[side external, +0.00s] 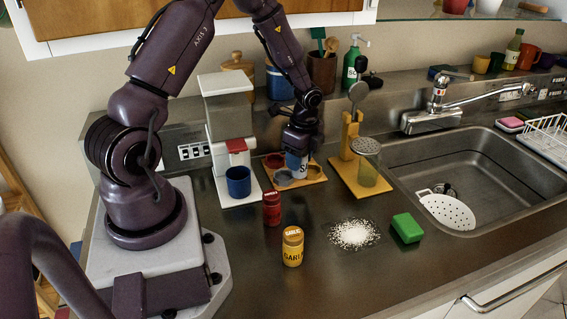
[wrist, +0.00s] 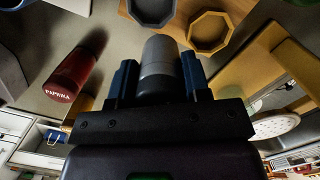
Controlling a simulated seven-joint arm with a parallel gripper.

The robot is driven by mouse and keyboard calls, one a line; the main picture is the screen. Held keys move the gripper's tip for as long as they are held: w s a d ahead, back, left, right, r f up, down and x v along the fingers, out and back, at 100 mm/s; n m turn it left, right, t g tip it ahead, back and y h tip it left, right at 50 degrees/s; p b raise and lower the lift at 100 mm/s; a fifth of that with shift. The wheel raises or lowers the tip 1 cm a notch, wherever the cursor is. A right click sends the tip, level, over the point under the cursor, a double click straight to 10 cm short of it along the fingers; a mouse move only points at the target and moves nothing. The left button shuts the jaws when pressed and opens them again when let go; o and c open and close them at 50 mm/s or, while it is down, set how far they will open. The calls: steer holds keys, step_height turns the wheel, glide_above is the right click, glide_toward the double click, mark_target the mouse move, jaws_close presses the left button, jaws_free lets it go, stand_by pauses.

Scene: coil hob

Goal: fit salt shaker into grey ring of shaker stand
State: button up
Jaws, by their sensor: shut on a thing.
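The salt shaker, a grey-blue cylinder with a partly hidden label starting "SA" (side external: 297,165), is upright in my gripper (side external: 300,150). In the wrist view the shaker (wrist: 158,62) sits between the two blue fingers of my gripper (wrist: 160,82). The shaker stand (side external: 314,180) is a wooden board with several rings. Its grey ring (side external: 284,178) is at the front left of the held shaker, and it also shows in the wrist view (wrist: 152,12). A tan ring (wrist: 209,32) is beside it. I cannot tell the shaker's height over the board.
A coffee machine (side external: 226,120) with a blue mug (side external: 238,182) stands left of the stand. A red paprika shaker (side external: 272,208) and a yellow garlic shaker (side external: 292,246) stand in front. A yellow utensil stand (side external: 350,150) is close on the right. Spilt white grains (side external: 354,234) lie near a green sponge (side external: 407,228).

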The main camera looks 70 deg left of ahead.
steer(key=s+a, duration=0.2)
steer(key=a, duration=0.1)
steer(key=shift+s, duration=0.2)
steer(key=shift+s+a+f, duration=0.15)
steer(key=shift+a+f, duration=0.05)
steer(key=shift+f, duration=0.7)
steer(key=shift+s+a+f, duration=0.1)
steer(key=shift+a+f, duration=0.05)
steer(key=shift+f, duration=0.7)
steer(key=shift+f, duration=0.15)
steer(key=o, duration=1)
steer(key=shift+c, duration=0.2)
